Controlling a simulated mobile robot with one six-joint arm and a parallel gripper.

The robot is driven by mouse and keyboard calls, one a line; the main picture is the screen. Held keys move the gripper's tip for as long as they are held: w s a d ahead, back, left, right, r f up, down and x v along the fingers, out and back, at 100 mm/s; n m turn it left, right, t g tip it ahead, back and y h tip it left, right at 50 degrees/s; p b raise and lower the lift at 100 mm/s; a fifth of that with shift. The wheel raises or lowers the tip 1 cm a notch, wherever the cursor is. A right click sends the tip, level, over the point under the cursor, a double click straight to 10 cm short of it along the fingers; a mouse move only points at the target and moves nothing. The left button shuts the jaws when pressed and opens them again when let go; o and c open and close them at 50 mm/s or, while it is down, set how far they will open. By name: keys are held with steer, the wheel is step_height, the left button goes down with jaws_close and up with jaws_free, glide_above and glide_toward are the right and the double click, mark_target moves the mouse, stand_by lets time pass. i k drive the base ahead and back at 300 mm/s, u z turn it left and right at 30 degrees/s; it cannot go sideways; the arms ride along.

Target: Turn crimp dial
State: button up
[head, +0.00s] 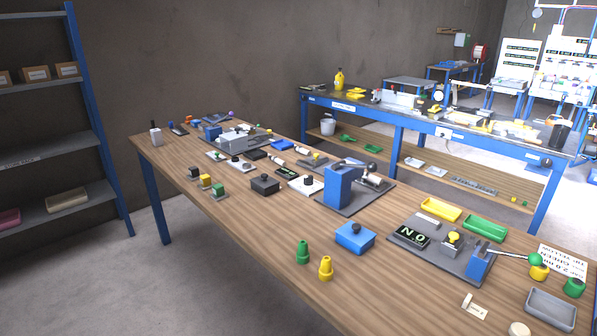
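No part is clearly labelled as the crimp dial, and I cannot tell which knob it is. Candidates in the head view are a blue box with a dark knob (355,237), a black box with a knob (265,185) and a white block with a dark knob (306,185). A dark plate (440,262) at the right carries a small display reading "NO" (411,236), a yellow-topped knob (453,238) and a blue lever stand (480,263) with a green ball (535,259). My gripper is not in view.
The parts stand on a long wooden table (260,235). A blue press (340,186) stands mid-table. A grey tray (550,308) lies front right. A blue shelf rack (95,120) stands left; floor shows in front.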

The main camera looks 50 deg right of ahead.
mark_target(308, 180)
steer(key=z, duration=0.05)
steer(key=i, duration=0.85)
steer(key=z, duration=0.25)
